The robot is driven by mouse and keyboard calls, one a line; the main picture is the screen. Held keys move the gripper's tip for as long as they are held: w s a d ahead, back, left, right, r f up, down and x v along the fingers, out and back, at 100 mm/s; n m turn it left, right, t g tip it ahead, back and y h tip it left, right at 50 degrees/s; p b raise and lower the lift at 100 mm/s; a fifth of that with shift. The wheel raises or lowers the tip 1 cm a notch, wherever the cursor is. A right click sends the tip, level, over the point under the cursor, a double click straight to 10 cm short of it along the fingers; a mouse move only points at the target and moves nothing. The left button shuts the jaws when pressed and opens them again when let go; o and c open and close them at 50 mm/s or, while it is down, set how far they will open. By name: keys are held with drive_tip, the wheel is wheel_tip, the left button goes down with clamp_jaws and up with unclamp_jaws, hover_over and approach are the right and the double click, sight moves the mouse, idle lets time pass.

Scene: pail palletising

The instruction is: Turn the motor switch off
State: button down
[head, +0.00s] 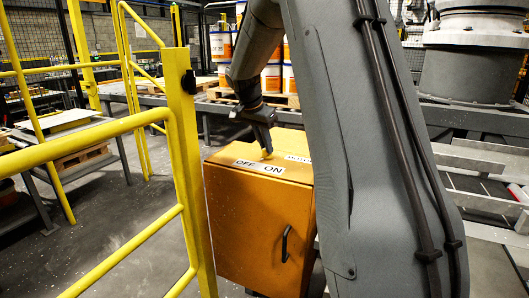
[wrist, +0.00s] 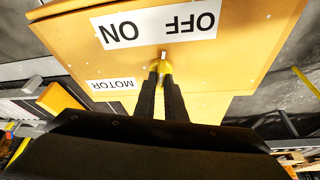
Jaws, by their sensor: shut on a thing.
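The orange-yellow control box (head: 250,225) stands below my gripper, with a white OFF/ON label (head: 245,163) on its top. In the wrist view the label (wrist: 125,30) appears upside down, OFF at right and ON at left. The motor switch (wrist: 163,54) shows as a small pale lever tip between the fingertips, beside the label's edge and near its middle. My gripper (wrist: 162,70) is shut on the switch; its fingers hide most of it. In the head view my gripper (head: 266,150) reaches down to the box top. A MOTOR label (wrist: 113,84) lies beside the switch.
A yellow guard rail (head: 185,150) stands close on the left. My arm covers the right middle of the head view. Stacked pails (head: 220,42) on a pallet stand behind the box, and a grey conveyor frame (head: 475,165) is at right. Bare floor (head: 120,215) lies left.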

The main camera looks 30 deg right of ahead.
drive_tip(key=m+g+b, duration=0.1)
drive_tip(key=m, duration=0.2)
drive_tip(key=shift+m, duration=0.3)
drive_tip(key=shift+g, duration=0.4)
drive_tip(key=shift+d, duration=0.1)
drive_tip(key=c, duration=1.8)
unclamp_jaws()
drive_tip(key=shift+w, duration=0.1)
drive_tip(key=shift+r, duration=0.15)
drive_tip(key=v, duration=0.3)
drive_tip(key=b+v, duration=0.1)
drive_tip(key=v, duration=0.3)
drive_tip(key=shift+a+r, duration=0.2)
drive_tip(key=shift+a, duration=0.15)
